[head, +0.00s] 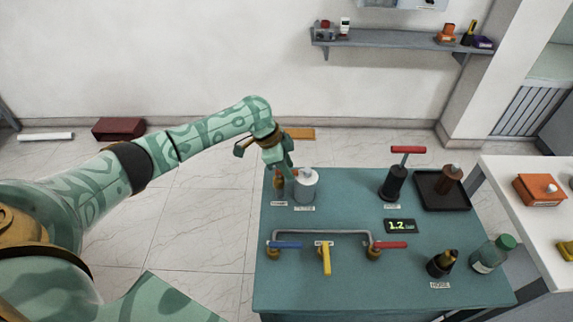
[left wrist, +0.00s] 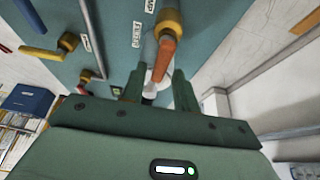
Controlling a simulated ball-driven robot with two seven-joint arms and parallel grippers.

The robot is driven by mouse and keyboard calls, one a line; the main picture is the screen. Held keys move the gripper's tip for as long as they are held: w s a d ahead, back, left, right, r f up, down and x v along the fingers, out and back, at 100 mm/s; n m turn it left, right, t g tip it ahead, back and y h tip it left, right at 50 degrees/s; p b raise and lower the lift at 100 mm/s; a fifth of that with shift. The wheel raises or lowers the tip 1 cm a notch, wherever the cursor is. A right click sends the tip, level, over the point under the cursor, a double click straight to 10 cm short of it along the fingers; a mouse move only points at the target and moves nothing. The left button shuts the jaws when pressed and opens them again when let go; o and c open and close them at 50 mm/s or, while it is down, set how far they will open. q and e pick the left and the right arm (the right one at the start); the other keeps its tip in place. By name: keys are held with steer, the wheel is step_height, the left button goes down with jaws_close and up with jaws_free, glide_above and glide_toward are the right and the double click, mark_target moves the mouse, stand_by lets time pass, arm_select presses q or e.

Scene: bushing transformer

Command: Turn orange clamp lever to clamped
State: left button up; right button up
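The orange clamp lever (left wrist: 163,57) shows in the left wrist view, on a round yellow-brown pivot (left wrist: 169,22), with its free end pointing down between my fingers. In the head view the orange clamp (head: 279,183) stands at the teal bench's far left corner, partly hidden by my gripper. My left gripper (head: 285,170) is over it from above. In the left wrist view my left gripper (left wrist: 158,82) has its fingers apart, one on each side of the lever, with gaps visible. I cannot tell whether either finger touches it. My right gripper is not in view.
A white cylinder (head: 306,186) stands close right of the clamp. The teal bench (head: 345,195) also holds a pipe with blue, yellow and red valve handles, a black pump (head: 393,184) with red handle, a dark tray (head: 425,200) and a green-capped bottle (head: 490,256). The bench's middle is fairly clear.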

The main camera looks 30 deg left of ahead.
arm_select(q)
steer(key=p+v, duration=0.3)
steer(key=v, duration=1.3)
steer(key=shift+r+p, duration=0.15)
steer(key=shift+p, duration=0.2)
